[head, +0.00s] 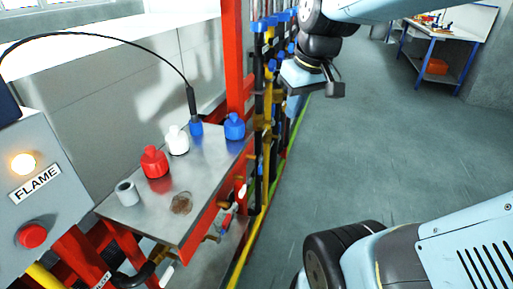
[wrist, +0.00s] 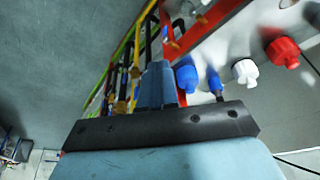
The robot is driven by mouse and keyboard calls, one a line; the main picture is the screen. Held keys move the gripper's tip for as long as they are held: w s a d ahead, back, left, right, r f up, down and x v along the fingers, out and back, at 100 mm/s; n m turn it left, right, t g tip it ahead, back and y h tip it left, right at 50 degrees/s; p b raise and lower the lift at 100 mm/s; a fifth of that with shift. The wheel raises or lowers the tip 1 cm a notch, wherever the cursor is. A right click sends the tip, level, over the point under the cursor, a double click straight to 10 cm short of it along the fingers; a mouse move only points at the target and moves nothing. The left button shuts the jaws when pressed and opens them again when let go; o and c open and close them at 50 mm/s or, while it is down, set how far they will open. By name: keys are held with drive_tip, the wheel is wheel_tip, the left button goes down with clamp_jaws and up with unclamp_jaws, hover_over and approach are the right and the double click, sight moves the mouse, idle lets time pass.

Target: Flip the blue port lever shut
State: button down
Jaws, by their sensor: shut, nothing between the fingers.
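My gripper (head: 293,108) hangs from the arm in the head view, beside the row of upright pipes at upper centre. Its blue-grey fingers (wrist: 158,72) are together in the wrist view, with nothing between them. Several blue caps or handles (head: 284,16) top the pipes behind my arm. I cannot tell which blue part is the port lever, or its position. Small valve fittings (head: 227,219) with red and pale parts sit under the metal shelf (head: 150,221). My arm and gripper hide part of the pipe row.
The shelf carries a blue bottle (head: 235,127), a white bottle (head: 178,141), a red bottle (head: 154,162) and a grey cup (head: 127,193). A cable ends in a blue-tipped plug (head: 196,128). A FLAME box (head: 38,190) stands left. Open floor (head: 390,150) lies right.

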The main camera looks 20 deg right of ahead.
sight(260, 165)
drive_tip(key=w+d+f+n+g+y, duration=0.2)
drive_tip(key=w+d+f+n+y, duration=0.1)
drive_tip(key=w+f, duration=0.5)
drive_tip(key=w+d+f+n+g+y, duration=0.3)
drive_tip(key=w+f+n, duration=0.3)
drive_tip(key=w+f, duration=0.3)
drive_tip(key=shift+w+d+n+g, duration=0.3)
drive_tip(key=shift+w+d, duration=0.55)
drive_tip(key=shift+w, duration=0.35)
drive_tip(key=shift+f, duration=0.1)
drive_tip(key=s+a+f, duration=0.4)
drive_tip(key=a+f, duration=0.4)
drive_tip(key=shift+s, duration=0.4)
drive_tip(key=shift+a, duration=0.25)
